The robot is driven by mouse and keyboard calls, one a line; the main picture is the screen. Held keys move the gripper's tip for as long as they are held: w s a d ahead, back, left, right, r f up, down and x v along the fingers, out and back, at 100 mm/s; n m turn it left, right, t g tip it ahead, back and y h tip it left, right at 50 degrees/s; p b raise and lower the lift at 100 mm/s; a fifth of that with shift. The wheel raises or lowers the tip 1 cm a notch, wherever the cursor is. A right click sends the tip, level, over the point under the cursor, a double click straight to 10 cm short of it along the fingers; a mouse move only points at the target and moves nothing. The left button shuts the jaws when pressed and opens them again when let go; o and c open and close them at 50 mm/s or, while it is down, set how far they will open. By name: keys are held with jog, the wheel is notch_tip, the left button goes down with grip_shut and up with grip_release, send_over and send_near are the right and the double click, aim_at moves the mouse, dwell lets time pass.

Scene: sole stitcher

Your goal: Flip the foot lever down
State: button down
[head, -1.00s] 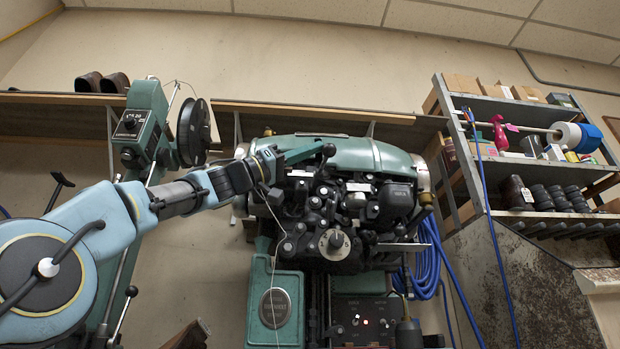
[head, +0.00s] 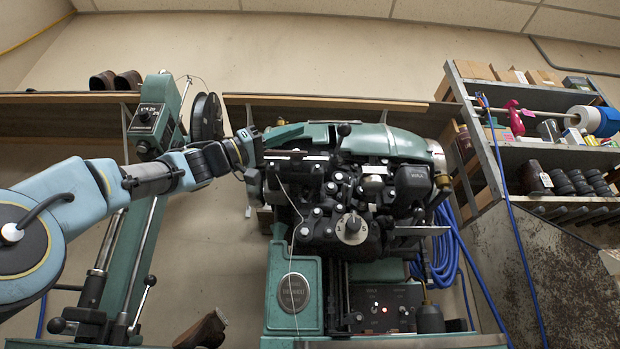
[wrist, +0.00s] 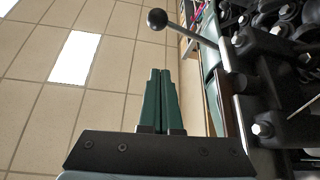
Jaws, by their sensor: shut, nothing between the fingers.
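The sole stitcher (head: 365,140) is a green and black machine in the middle of the head view. A short lever with a black ball knob (head: 344,130) stands up at its top front. In the wrist view a ball-ended lever (wrist: 188,34) sticks out from the machine at upper right, ahead of the fingertips and to their right. My gripper (head: 300,129) is at the machine's upper left, left of the knob and apart from it. Its green fingers (wrist: 158,72) are together and empty. I cannot tell for certain that this lever is the foot lever.
Black knobs and bolts crowd the stitcher's front, with a numbered dial (head: 352,229) below. A green machine with a black spool (head: 206,117) stands at left, behind my arm. A shelf (head: 500,140) with boxes and thread is at right. Blue hose (head: 450,250) hangs beside the stitcher.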

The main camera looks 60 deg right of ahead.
jog(key=shift+b+v, duration=0.3)
jog(key=shift+v, duration=0.7)
jog(key=shift+a+r, duration=0.15)
jog(key=shift+s, duration=0.1)
